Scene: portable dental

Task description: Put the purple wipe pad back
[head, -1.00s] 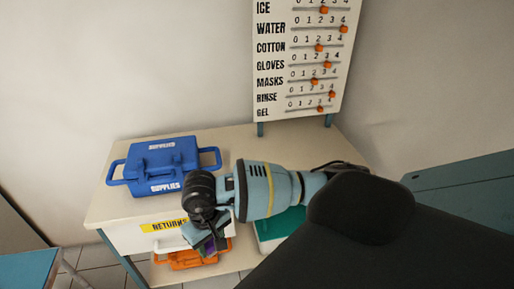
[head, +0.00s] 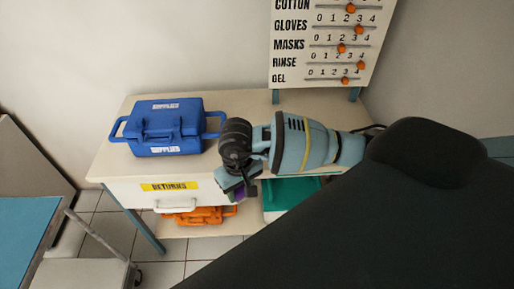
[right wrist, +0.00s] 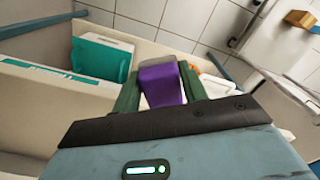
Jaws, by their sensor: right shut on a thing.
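The purple wipe pad (right wrist: 163,85) is held between the green fingers of my right gripper (right wrist: 160,92) in the right wrist view. In the head view a bit of the purple pad (head: 240,193) shows at the tip of my right gripper (head: 238,188), in front of the shelf unit, right of the yellow RETURNS label (head: 169,186). The white drawer front (head: 130,191) with that label has a pale handle (head: 176,206) and looks shut. My left gripper is not in view.
A blue SUPPLIES case (head: 165,128) stands on the shelf unit's top (head: 110,160). An orange case (head: 205,215) and a teal case (head: 290,193) are lower down. A slider board (head: 330,45) stands behind. A blue-topped table (head: 25,235) is at left.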

